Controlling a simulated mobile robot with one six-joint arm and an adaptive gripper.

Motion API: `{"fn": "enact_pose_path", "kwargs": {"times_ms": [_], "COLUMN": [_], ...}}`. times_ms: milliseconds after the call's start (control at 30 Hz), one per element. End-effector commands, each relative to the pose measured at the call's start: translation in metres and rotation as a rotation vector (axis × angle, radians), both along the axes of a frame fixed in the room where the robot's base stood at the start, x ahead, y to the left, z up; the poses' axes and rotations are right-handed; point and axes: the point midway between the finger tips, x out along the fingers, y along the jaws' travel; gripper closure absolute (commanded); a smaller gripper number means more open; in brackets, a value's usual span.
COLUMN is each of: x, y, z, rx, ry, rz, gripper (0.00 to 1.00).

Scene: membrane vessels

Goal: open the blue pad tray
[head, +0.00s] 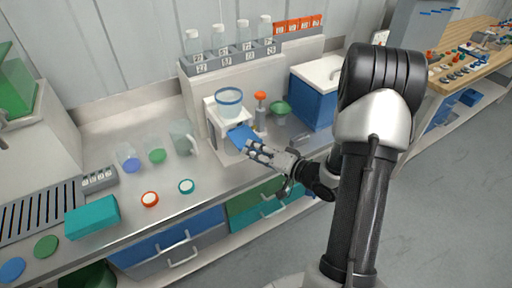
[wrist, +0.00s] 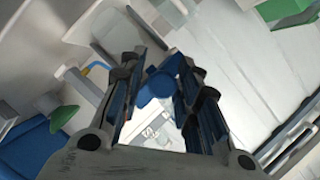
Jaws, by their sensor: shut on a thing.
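The blue pad tray (head: 241,134) juts out at a slant from the front of a white stand (head: 214,116), below a clear cup with a blue rim (head: 229,101). My gripper (head: 252,149) reaches in from the right, its fingertips at the tray's front end. It is shut on the tray. In the wrist view a blue piece (wrist: 158,84) shows between the fingers of my gripper (wrist: 158,70). The fingers hide part of the tray's front, and the exact contact is hard to make out.
An orange-topped post (head: 260,98) and a green domed item (head: 281,107) stand right of the stand. A blue cabinet (head: 312,103) is farther right. A beaker (head: 183,137) and small jars stand left. Bottles (head: 219,40) line the rack behind. The front counter's middle is mostly clear.

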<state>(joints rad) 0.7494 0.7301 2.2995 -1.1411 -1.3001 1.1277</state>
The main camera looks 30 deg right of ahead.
Motion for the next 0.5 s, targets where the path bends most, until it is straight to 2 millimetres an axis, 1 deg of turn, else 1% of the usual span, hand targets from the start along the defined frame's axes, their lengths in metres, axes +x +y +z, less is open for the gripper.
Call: {"fn": "enact_pose_path", "kwargs": {"times_ms": [33,233,267,433,500], "x": [0.0026,0.0027,0.0027,0.0025,0.0023], "y": [-0.0002,-0.0003,-0.0003,-0.0006,-0.0007], "z": [0.007,0.0067,0.0067,0.0061,0.0056], "rx": [-0.008,-0.01,-0.01,-0.007,-0.007], "ry": [-0.022,-0.023,-0.023,-0.02,-0.018], "rz": [0.006,0.005,0.005,0.003,0.002], "gripper": [1.0,1.0,0.68,0.57,0.57]}}
